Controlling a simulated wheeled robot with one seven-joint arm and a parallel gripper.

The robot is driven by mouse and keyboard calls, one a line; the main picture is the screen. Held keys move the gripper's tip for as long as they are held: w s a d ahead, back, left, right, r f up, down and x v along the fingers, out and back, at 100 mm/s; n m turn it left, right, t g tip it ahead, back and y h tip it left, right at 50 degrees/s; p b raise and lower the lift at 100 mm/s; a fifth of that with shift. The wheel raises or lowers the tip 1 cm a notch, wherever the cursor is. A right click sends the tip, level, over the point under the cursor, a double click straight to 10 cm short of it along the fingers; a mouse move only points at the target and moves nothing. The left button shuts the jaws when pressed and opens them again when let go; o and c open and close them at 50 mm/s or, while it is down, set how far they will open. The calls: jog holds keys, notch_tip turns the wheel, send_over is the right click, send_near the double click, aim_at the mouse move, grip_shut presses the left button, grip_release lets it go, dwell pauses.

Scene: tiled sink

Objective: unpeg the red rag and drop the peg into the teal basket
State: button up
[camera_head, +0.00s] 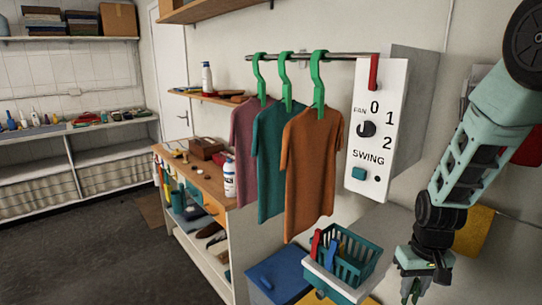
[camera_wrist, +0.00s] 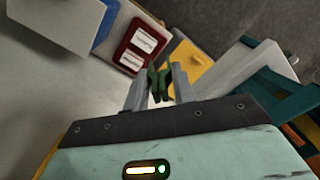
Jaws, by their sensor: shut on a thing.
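My gripper (camera_head: 413,290) is low at the right in the head view, to the right of the teal basket. In the wrist view its fingers (camera_wrist: 159,88) are shut on a dark green peg (camera_wrist: 158,76). The teal basket (camera_head: 368,272) holds a red peg (camera_head: 316,243) and a blue peg (camera_head: 332,254). Teal slats, probably the basket (camera_wrist: 265,88), show at the right of the wrist view. A red cloth, probably the red rag (camera_head: 530,148), shows at the right edge of the head view, partly hidden by my arm. Its pegging is not visible.
A blue bin (camera_head: 276,274) stands below left. A yellow cloth (camera_head: 479,229) hangs behind my arm. A dark red labelled box (camera_wrist: 140,46) lies beyond my fingers.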

notch_tip(320, 180, down, 3)
jog(key=shift+r+b, duration=0.2)
jog(key=shift+b, duration=0.5)
